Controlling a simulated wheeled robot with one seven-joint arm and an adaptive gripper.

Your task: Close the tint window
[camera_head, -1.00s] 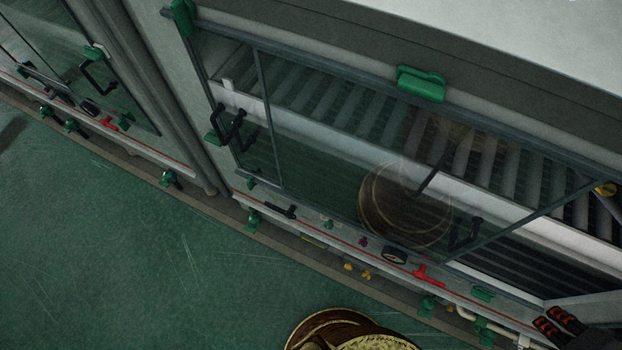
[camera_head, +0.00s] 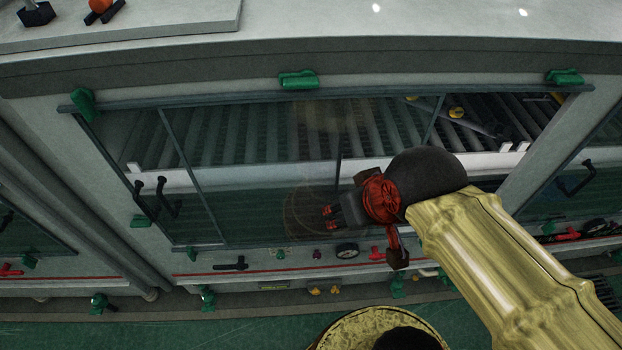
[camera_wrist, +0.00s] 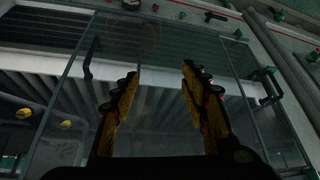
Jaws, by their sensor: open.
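The tint window is a glass front with sliding panes (camera_head: 250,130) in a dark frame. Its right part stands open, with bare rollers (camera_head: 475,135) showing past the pane's right edge. Two black handles (camera_head: 168,198) are at the left end. In the wrist view, a black handle (camera_wrist: 92,58) sits near the pane edge on the left, and a handle pair (camera_wrist: 270,88) is on the right. My gripper (camera_head: 330,217) is open and empty in front of the glass. Its two yellow fingers (camera_wrist: 160,74) point between the handles, apart from both. My arm hides the window's lower right in the head view.
Green clamps (camera_head: 298,80) line the top frame. Below the window a ledge carries a gauge (camera_head: 347,250), a black valve lever (camera_head: 232,264) and small knobs. Yellow knobs (camera_head: 456,112) show inside the opening. Green floor (camera_head: 250,333) lies in front.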

